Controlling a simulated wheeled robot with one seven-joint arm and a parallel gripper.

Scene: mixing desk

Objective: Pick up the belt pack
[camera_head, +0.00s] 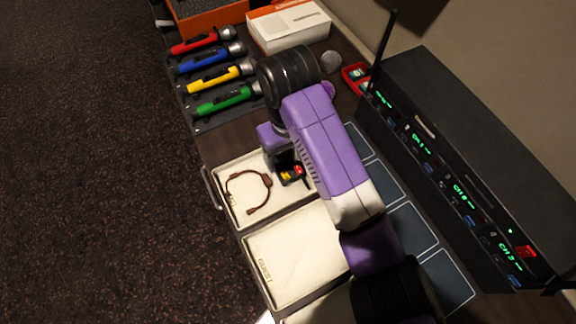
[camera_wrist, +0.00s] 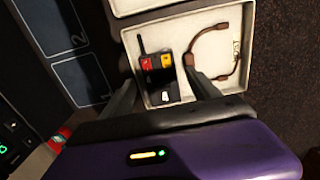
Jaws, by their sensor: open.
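The belt pack (camera_wrist: 163,88) is a small black box with a short antenna and a red and a yellow part on top. It lies in a cream-lined tray compartment (camera_wrist: 215,15), next to a thin brown headset (camera_wrist: 222,50). In the head view the belt pack (camera_head: 291,172) is partly hidden by my arm and gripper. My gripper (camera_wrist: 160,80) is open, with one finger on each side of the belt pack in the wrist view. I cannot tell whether the fingers touch it or how far above it they are.
A second cream compartment marked GUEST (camera_head: 295,255) looks empty. Several coloured microphones (camera_head: 222,100) lie on a dark mat. A white box (camera_head: 288,25) and a small red tray (camera_head: 357,76) stand beyond. A black receiver rack (camera_head: 470,170) with an upright antenna fills the right.

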